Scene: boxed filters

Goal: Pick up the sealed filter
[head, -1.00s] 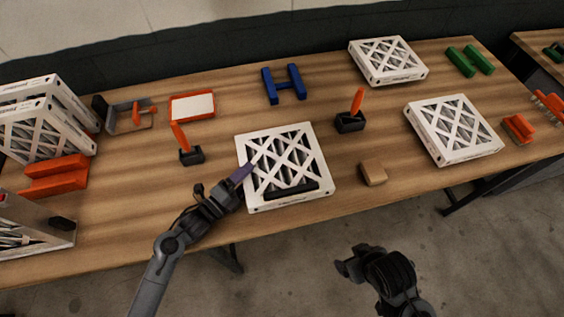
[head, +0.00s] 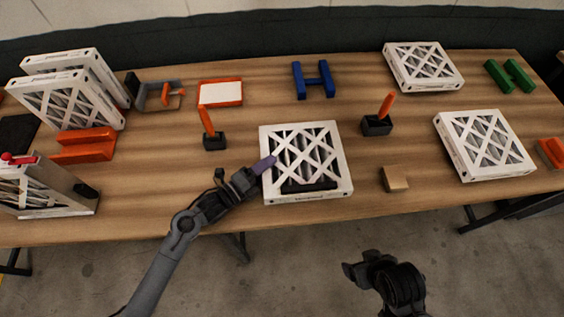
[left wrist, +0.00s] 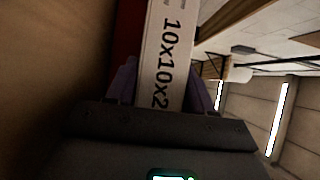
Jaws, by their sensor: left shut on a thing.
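A white-framed filter (head: 330,128) with a crossed lattice face and a dark strip along its near side lies flat near the table's front edge. My left gripper (head: 267,164) is at its left edge, with a purple finger on the frame. In the left wrist view, the purple fingers (left wrist: 162,85) are on both sides of the filter's white edge (left wrist: 172,45), which reads 10x10x2; they are shut on it. I see no clear gap under the filter. My right gripper (head: 352,270) is in front of the table, away from the filters; its jaw opening is unclear.
Two filters (head: 483,145) (head: 425,65) lie flat at right; others stand upright at left (head: 62,100). Near the held filter are two black blocks with orange handles (head: 214,142) (head: 377,125) and a brown block (head: 394,179). A blue H-shaped piece (head: 313,78) is behind.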

